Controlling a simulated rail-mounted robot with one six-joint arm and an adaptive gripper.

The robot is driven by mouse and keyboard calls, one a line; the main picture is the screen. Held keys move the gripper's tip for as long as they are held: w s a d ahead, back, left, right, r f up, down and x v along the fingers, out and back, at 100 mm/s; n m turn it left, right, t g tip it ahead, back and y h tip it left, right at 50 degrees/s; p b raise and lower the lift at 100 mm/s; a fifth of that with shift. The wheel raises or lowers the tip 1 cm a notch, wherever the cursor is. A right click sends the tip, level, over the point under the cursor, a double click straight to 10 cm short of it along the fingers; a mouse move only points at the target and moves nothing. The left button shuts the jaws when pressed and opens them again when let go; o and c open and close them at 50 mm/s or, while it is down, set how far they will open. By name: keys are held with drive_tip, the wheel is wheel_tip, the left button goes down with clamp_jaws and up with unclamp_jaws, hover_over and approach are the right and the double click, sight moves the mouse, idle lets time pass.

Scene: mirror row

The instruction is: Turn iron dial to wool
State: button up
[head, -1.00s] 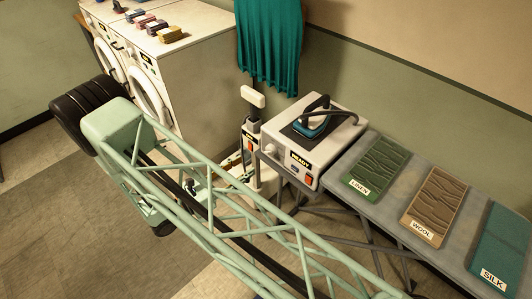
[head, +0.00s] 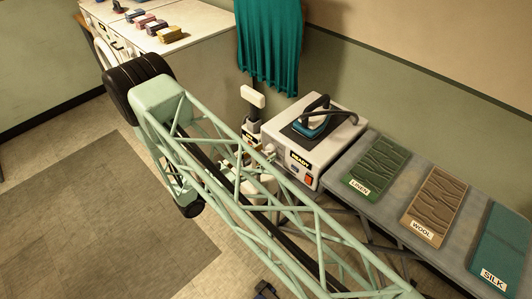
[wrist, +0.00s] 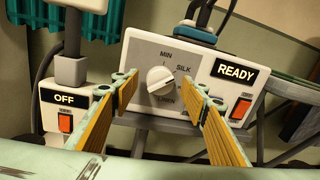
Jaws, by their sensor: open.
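No WOOL label is readable, and I cannot tell where the knob points. My gripper (wrist: 163,90) is open, its two ridged orange-tan fingers on either side of the dial in the wrist view; no contact shows. In the head view the iron station (head: 342,148) carries a teal iron (head: 308,124), and my arm covers the dial.
The station has a READY sign (wrist: 235,71) and a red switch (wrist: 240,108). Left of it stands a unit with an OFF sign (wrist: 65,98). An ironing board (head: 398,207) with linen, wool (head: 434,196) and silk cloths extends right. A teal curtain (head: 268,45) hangs behind.

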drive_tip(key=shift+w+d, duration=0.45)
drive_tip(key=shift+d, duration=0.15)
drive_tip(key=shift+c, duration=0.9)
drive_tip(key=c, duration=0.7)
